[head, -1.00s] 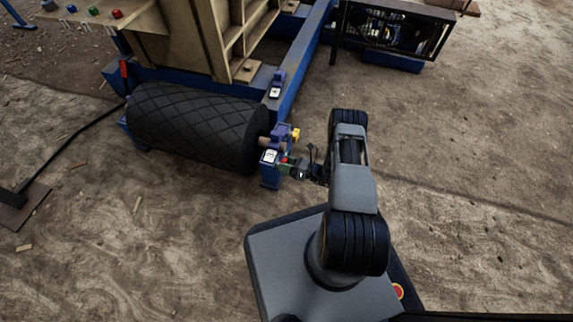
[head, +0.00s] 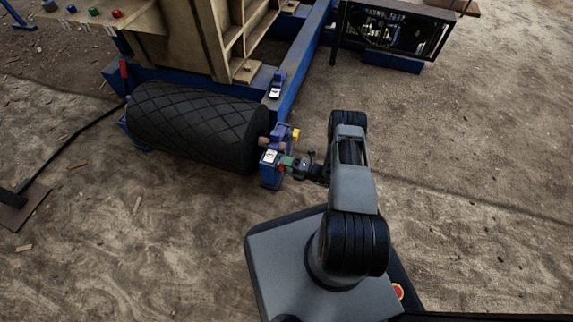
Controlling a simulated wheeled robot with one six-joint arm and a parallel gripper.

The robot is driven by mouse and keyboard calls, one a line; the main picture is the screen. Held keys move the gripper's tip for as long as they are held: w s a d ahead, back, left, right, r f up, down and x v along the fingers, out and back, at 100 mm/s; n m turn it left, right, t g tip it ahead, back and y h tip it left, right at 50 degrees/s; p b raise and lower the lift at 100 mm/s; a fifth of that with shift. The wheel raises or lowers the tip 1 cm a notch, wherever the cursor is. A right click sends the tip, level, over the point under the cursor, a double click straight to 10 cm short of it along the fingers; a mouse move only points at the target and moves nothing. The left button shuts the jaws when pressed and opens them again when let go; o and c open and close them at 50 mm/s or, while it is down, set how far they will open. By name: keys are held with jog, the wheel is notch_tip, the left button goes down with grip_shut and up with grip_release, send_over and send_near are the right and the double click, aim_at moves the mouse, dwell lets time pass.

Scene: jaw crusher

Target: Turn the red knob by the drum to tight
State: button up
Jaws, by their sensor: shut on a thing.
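The black drum (head: 196,128) with a diamond pattern lies at the left of the middle in the head view. A blue bracket block (head: 270,178) with a white dial plate (head: 269,157) stands by the drum's right end. The red knob (head: 281,168) is on the right side of this block, and only a small bit of red shows. My gripper (head: 287,164) reaches in from the right and is shut on the knob. Its jaws hide most of the knob. The dial's pointer is too small to read.
A yellow part (head: 296,135) sits just above my gripper on the purple bracket. A second dial plate (head: 275,92) is farther up on the blue frame (head: 303,65). A board with coloured knobs (head: 95,14) is at top left. The dirt floor at right is clear.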

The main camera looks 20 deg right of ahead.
jog(key=shift+s+a+f+m, duration=0.1)
jog(key=shift+m, duration=0.65)
jog(key=shift+s+a+m, duration=0.1)
jog(key=shift+m, duration=0.65)
jog(key=o, duration=0.9)
jog(key=shift+w+d, duration=0.1)
jog(key=shift+d, duration=0.05)
jog(key=shift+d, duration=0.1)
jog(key=p+v, duration=0.3)
jog(key=v, duration=1)
jog(key=shift+s+d, duration=0.25)
jog(key=shift+d, duration=0.05)
